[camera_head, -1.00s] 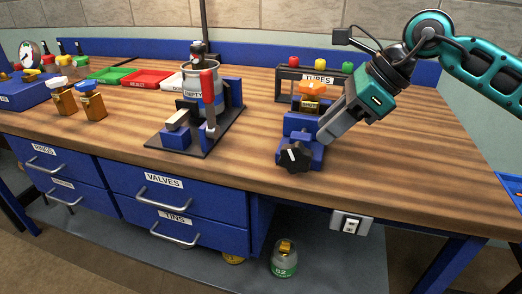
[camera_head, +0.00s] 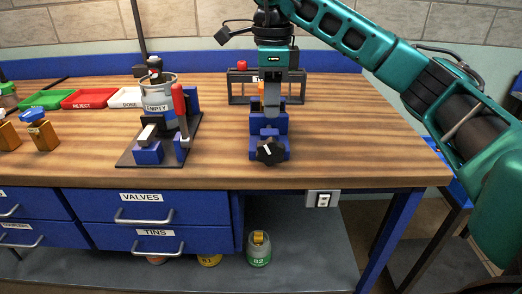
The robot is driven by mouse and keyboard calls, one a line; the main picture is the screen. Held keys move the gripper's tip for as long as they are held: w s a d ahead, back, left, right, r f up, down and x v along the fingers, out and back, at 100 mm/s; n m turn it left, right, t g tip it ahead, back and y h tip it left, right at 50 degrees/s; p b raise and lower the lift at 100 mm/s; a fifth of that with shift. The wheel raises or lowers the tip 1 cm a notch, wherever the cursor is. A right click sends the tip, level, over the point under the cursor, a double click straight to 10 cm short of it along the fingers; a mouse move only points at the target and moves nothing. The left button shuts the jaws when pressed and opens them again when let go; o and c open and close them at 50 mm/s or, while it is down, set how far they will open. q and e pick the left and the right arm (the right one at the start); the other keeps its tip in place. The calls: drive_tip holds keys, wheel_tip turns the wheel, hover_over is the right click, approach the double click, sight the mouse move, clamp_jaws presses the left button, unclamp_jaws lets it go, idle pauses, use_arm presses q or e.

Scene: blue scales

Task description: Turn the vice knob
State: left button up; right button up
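The blue vice (camera_head: 269,128) stands on the wooden bench near its front edge. Its black knob (camera_head: 270,151) faces me on the front, with a white mark on it. My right gripper (camera_head: 271,112) points down just above the vice, behind the knob and apart from it. Its grey fingers show close together, and I cannot tell whether they are shut or hold anything. A bit of the orange-topped valve (camera_head: 261,92) shows beside the fingers; the rest is hidden behind them. My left gripper is not in view.
The TUBES rack (camera_head: 239,90) stands behind the vice. A fixture with the EMPTY tin (camera_head: 158,97) and a red lever (camera_head: 180,108) stands to the left. Red and green trays (camera_head: 90,98) lie farther left. The bench right of the vice is clear.

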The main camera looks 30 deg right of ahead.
sight(271, 140)
wheel_tip(271, 140, down, 11)
drive_tip(key=shift+b, duration=1.1)
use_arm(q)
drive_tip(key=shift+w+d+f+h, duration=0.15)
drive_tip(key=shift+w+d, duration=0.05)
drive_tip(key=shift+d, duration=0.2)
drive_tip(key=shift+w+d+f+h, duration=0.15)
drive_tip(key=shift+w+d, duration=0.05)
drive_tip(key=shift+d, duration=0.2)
use_arm(e)
drive_tip(key=shift+f, duration=0.55)
drive_tip(key=shift+c, duration=0.4)
drive_tip(key=c, duration=0.4)
clamp_jaws()
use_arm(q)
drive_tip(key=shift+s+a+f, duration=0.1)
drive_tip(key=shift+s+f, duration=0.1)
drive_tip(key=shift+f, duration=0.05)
